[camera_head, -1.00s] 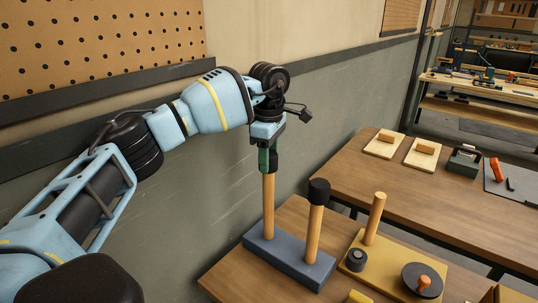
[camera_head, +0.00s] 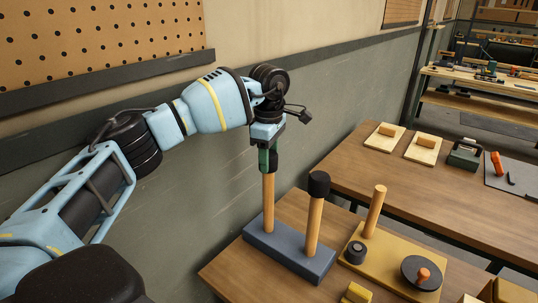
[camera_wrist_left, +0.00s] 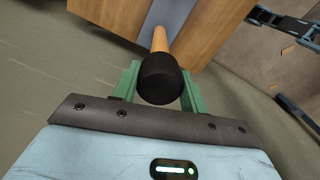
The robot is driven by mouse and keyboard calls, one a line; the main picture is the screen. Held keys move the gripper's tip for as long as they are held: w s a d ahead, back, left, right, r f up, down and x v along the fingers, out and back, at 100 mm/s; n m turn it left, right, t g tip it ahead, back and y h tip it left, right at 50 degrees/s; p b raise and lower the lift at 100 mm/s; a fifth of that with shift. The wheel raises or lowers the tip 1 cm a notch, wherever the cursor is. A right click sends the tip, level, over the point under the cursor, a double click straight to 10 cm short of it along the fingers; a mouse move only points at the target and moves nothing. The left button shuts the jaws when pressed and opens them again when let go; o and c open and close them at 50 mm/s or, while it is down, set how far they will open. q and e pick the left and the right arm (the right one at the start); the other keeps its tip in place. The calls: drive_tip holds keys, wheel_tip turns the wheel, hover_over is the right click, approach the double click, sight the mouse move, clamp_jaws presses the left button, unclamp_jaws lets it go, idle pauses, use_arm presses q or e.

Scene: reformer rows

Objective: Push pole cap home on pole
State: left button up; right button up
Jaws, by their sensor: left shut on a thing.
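A blue-grey base (camera_head: 289,248) on the near table carries two upright wooden poles. My left gripper (camera_head: 268,163) is at the top of the left pole (camera_head: 268,200), pointing down. In the left wrist view its green fingers (camera_wrist_left: 158,88) are shut on a black pole cap (camera_wrist_left: 160,76). The pole (camera_wrist_left: 160,40) runs on from the cap's far side, in line with it. How deep the cap sits on the pole is hidden. The right pole (camera_head: 314,225) wears a matching black cap (camera_head: 319,184) on its top. My right gripper is not in view.
A yellow board (camera_head: 385,262) beside the blue-grey base holds a bare peg (camera_head: 375,210), a small black ring (camera_head: 356,252) and a black disc (camera_head: 420,273) with an orange knob. A wall (camera_head: 340,110) stands close behind the arm. Another table (camera_head: 400,180) lies beyond.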

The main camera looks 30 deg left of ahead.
use_arm(q)
drive_tip(key=shift+f, duration=0.2)
drive_tip(key=o, duration=1.1)
drive_tip(key=shift+c, duration=0.2)
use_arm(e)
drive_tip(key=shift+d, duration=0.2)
use_arm(q)
wheel_tip(320, 180, up, 7)
drive_tip(key=shift+r+b, duration=0.1)
drive_tip(key=shift+b, duration=0.25)
drive_tip(key=shift+r, duration=0.3)
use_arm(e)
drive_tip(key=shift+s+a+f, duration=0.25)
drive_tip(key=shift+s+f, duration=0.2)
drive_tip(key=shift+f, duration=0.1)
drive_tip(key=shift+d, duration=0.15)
